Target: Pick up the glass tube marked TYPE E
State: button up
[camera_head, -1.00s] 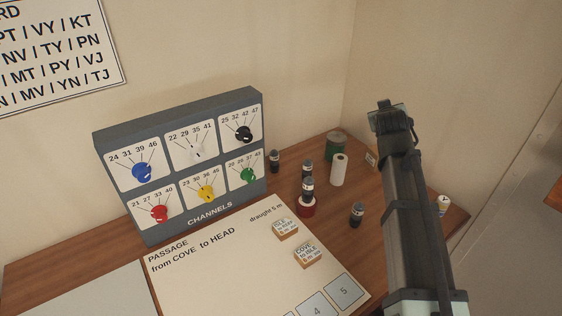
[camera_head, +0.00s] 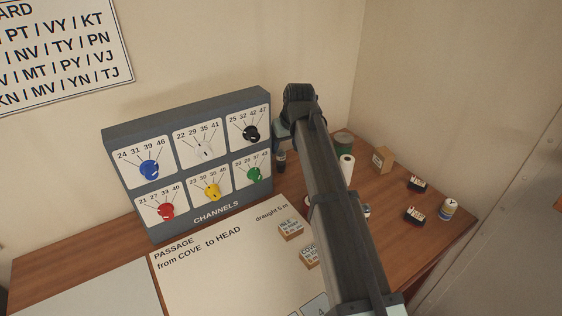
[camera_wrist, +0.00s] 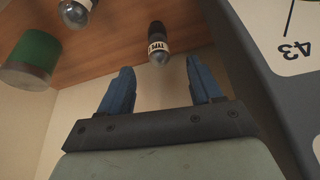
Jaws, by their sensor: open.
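In the wrist view a dark-capped tube (camera_wrist: 158,44) with a pale band stands just beyond my gripper (camera_wrist: 161,78). The band seems to read TYPE, but its letter is too small to tell. My gripper is open, with nothing between its blue fingers. In the head view one dark tube (camera_head: 281,161) stands beside the channels panel, left of my arm. My arm hides most other tubes there and hides the gripper's fingers. I cannot tell which tube is TYPE E.
The grey channels panel (camera_head: 190,165) stands close to my gripper and fills the right of the wrist view (camera_wrist: 285,70). A green can (camera_head: 343,140) and a white roll (camera_head: 346,166) stand right of my arm. Small boxes and a jar (camera_head: 448,208) are further right.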

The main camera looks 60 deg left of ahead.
aim_at(282, 154)
jog(key=shift+w+x, duration=0.1)
jog(key=shift+x, duration=2.4)
jog(key=shift+w+x, duration=0.15)
jog(key=shift+x, duration=2.4)
jog(key=shift+a+r, duration=0.1)
jog(key=shift+c, duration=0.3)
jog(key=c, duration=1)
jog(key=shift+r, duration=0.15)
